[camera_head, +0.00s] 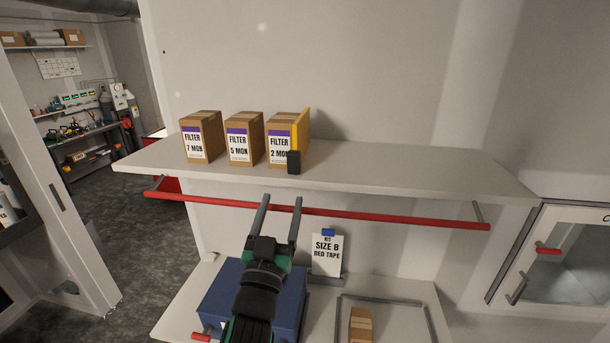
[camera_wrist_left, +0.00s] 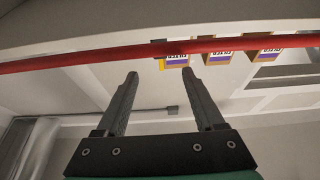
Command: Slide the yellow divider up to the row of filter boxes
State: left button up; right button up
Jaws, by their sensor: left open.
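Three brown filter boxes stand in a row on the upper white shelf (camera_head: 400,170): the 7 MON box (camera_head: 201,136), the 5 MON box (camera_head: 244,138) and the 2 MON box (camera_head: 281,136). The yellow divider (camera_head: 303,128) stands upright at the right side of the 2 MON box, with no clear gap showing. A black block (camera_head: 293,162) is at its front end. In the left wrist view the divider (camera_wrist_left: 162,65) is a small yellow edge beside the boxes. My left gripper (camera_head: 282,197) is open and empty, below the shelf front and apart from the divider. My right gripper is not in view.
A red rail (camera_head: 400,221) runs along the shelf front, close to my left fingertips; it also crosses the left wrist view (camera_wrist_left: 90,58). A blue box (camera_head: 225,290), a SIZE 8 RED TAPE sign (camera_head: 326,255) and a small carton (camera_head: 360,325) are below. The shelf right of the divider is clear.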

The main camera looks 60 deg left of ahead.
aim_at(293, 161)
pick_arm(q)
jog(key=shift+w+a+r, duration=0.1)
jog(key=shift+r, duration=0.1)
jog(key=p+x, duration=0.3)
jog(key=x, duration=0.7)
jog(key=shift+w+a+r+p, duration=0.2)
jog(key=shift+r+p, duration=0.05)
jog(key=shift+p, duration=0.1)
jog(key=shift+w+a, duration=0.2)
jog(key=shift+a, duration=0.05)
grip_shut()
dwell(0.5)
